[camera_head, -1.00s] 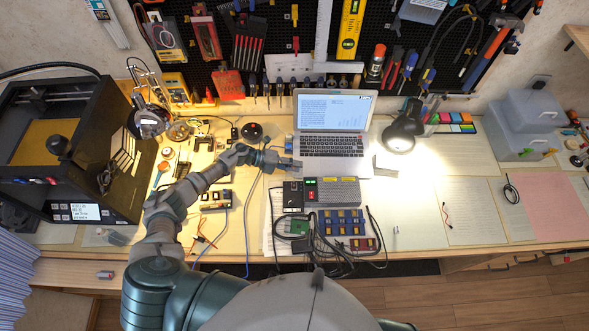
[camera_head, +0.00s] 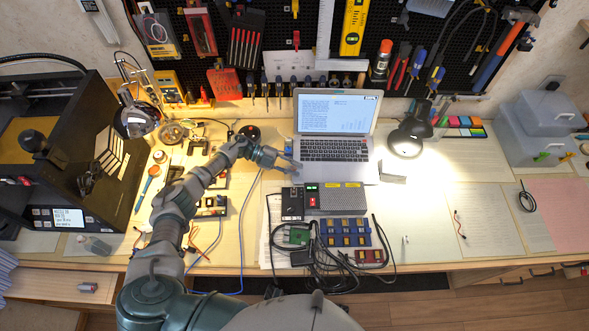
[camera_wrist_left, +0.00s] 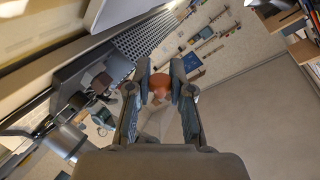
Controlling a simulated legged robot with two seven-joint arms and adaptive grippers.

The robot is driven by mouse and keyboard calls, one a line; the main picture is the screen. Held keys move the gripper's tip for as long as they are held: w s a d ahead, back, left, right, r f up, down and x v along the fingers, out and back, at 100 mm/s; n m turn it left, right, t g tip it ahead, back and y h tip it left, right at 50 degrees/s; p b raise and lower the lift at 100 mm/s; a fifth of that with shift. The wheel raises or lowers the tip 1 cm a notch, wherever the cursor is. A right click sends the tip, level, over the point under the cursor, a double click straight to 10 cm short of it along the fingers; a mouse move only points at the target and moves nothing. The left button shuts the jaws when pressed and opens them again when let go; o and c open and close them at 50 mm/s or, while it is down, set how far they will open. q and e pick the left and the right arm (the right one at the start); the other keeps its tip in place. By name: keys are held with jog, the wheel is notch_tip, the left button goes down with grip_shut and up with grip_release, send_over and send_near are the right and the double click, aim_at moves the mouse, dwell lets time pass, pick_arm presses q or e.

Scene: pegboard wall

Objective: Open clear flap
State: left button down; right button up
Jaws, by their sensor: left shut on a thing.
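A grey control box (camera_head: 342,198) with a green display, a red part and yellow labels lies in front of the laptop in the head view. I cannot make out a clear flap there. My left gripper (camera_head: 300,172) is above the bench by the laptop's front left corner, just behind the box. In the left wrist view my left gripper (camera_wrist_left: 160,84) is shut on a round reddish-brown thing (camera_wrist_left: 160,86) between its fingertips. What this thing is, I cannot tell. My right gripper is not in view.
The open laptop (camera_head: 336,122) stands behind the box. Cables and a green circuit board (camera_head: 299,236) lie in front, with a blue tray (camera_head: 345,232) beside them. A lit desk lamp (camera_head: 405,140) stands to the right. A black printer (camera_head: 60,165) stands at the left.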

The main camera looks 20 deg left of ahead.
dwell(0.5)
pick_arm(q)
jog(key=c, duration=1)
grip_release()
jog(key=shift+a, duration=0.1)
jog(key=v, duration=1.2)
jog(key=shift+w+f, duration=0.15)
jog(key=shift+c, duration=0.2)
